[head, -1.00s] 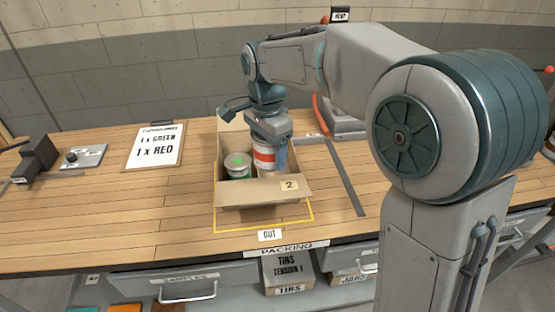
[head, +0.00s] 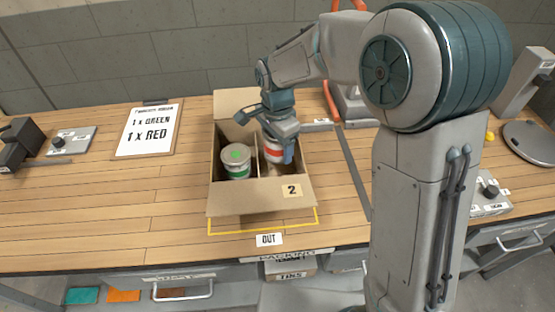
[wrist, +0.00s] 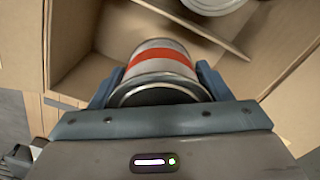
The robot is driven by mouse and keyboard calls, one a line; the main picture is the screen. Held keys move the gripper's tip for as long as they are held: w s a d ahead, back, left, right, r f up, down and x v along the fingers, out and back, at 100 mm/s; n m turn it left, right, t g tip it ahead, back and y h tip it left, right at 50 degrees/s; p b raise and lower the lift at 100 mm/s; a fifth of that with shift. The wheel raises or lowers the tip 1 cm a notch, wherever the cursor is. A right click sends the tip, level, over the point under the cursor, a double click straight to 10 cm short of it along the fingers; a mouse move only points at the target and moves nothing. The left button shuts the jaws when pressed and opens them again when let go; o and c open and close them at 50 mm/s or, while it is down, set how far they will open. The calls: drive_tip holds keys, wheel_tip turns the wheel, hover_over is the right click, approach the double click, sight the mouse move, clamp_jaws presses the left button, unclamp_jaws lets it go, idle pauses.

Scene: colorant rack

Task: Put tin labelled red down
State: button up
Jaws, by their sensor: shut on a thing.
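The red-banded tin (head: 273,150) is in the right compartment of an open cardboard box (head: 235,202). My gripper (head: 279,146) reaches down into the box and is shut on this tin. In the wrist view, the white tin with its red band (wrist: 160,56) sits between the two blue fingers of my gripper (wrist: 155,82). The tin's base is hidden in the head view, so I cannot tell whether it touches the box floor. A tin with a green mark and green band (head: 236,161) stands upright in the left compartment.
A cardboard divider (wrist: 190,27) separates the two tins. The box has flaps folded out, the front one marked 2, and stands at the yellow outline (head: 262,226) by the OUT label. An order board (head: 149,131) reads 1 x green, 1 x red.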

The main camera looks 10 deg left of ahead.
sight(277, 171)
drive_tip(key=shift+f, duration=3.4)
drive_tip(key=shift+f, duration=0.2)
drive_tip(key=o, duration=1.2)
drive_tip(key=shift+r, duration=0.1)
